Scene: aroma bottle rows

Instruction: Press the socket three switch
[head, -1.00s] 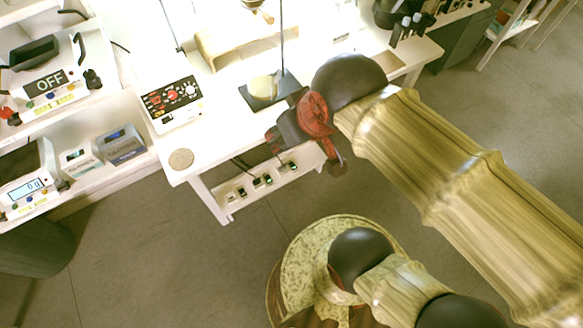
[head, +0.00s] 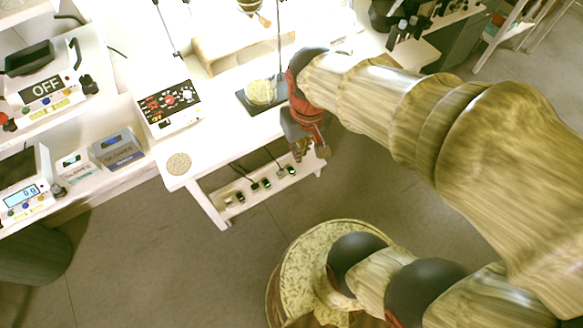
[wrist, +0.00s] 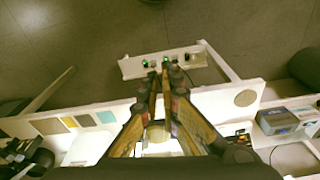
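The socket strip (head: 310,167) is a pale power strip low under the white table's front edge. It carries several dark sockets or switches, some with green lights, and cables run to it. Which one is socket three I cannot read. The strip also shows in the wrist view (wrist: 127,67), just beyond the fingertips. My gripper (head: 308,152) hangs in front of the table edge, above the right end of the strip. In the wrist view my gripper (wrist: 161,72) points toward the strip, with a narrow gap between its fingers and nothing visible held. Contact with the strip cannot be judged.
The white table (head: 205,160) carries a control box (head: 168,108), a round cork-like disc (head: 178,164) and a stand (head: 262,95). Its leg (head: 210,207) stands left of the strip. Scales and boxes (head: 120,150) sit at the left. The floor before the table is open.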

